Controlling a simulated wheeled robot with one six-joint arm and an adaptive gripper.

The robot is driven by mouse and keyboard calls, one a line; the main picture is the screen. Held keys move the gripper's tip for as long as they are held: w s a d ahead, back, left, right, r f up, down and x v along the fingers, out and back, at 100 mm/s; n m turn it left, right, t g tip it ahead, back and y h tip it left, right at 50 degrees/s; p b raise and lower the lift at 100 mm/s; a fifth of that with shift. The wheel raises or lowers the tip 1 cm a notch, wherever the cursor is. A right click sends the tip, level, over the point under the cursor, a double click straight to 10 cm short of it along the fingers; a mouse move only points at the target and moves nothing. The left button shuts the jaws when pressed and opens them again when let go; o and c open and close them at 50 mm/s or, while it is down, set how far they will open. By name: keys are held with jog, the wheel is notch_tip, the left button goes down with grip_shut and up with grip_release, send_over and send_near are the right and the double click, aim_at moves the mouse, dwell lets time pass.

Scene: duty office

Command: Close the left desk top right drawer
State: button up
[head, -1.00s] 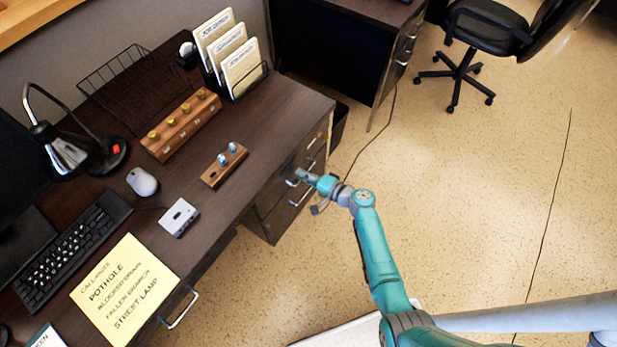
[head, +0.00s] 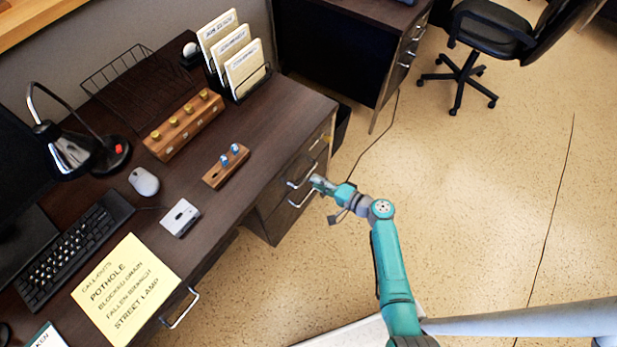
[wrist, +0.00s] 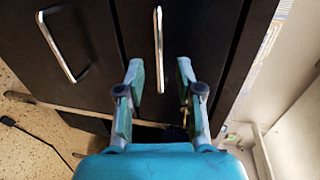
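The left desk (head: 265,130) has a stack of dark drawers at its right end. A drawer front with a silver bar handle (head: 302,176) is near my gripper (head: 315,183), and a second handle (head: 301,199) is just below. In the wrist view one handle (wrist: 158,50) stands ahead of and between my fingertips (wrist: 159,72), and another handle (wrist: 57,46) is to the left. My gripper is open and empty, with its fingers short of the handle. The drawer fronts look nearly level with each other; I cannot tell if a small gap remains.
The desk top holds a small wooden block (head: 226,166), a peg rack (head: 185,125) and a file holder (head: 240,65). Another desk (head: 345,50) and a black chair (head: 480,40) stand behind. The floor (head: 470,200) to the right is clear.

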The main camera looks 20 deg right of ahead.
jog(key=v, duration=0.6)
dwell(0.5)
jog(key=s+a+f+g+h, duration=0.1)
jog(key=s+a+f+h, duration=0.1)
jog(key=s+a+f, duration=0.35)
jog(key=s+r+n+g+h, duration=0.1)
jog(key=s+h, duration=0.2)
jog(key=s, duration=0.6)
jog(key=s+r+n+h, duration=0.2)
jog(key=s+h, duration=0.1)
jog(key=s, duration=0.6)
jog(key=s+r+n+t, duration=0.1)
jog(key=s+r, duration=0.3)
jog(key=r, duration=0.5)
jog(key=s+d+r+n+t, duration=0.1)
jog(key=s+r+n, duration=0.3)
jog(key=r, duration=0.5)
jog(key=s+r+n+t+h, duration=0.1)
jog(key=s+r+n+t, duration=0.1)
jog(key=s+r, duration=0.3)
notch_tip(320, 180, up, 4)
jog(key=shift+d+r+n, duration=0.25)
jog(key=shift+d+n, duration=0.05)
jog(key=shift+n, duration=0.1)
jog(key=shift+s, duration=0.15)
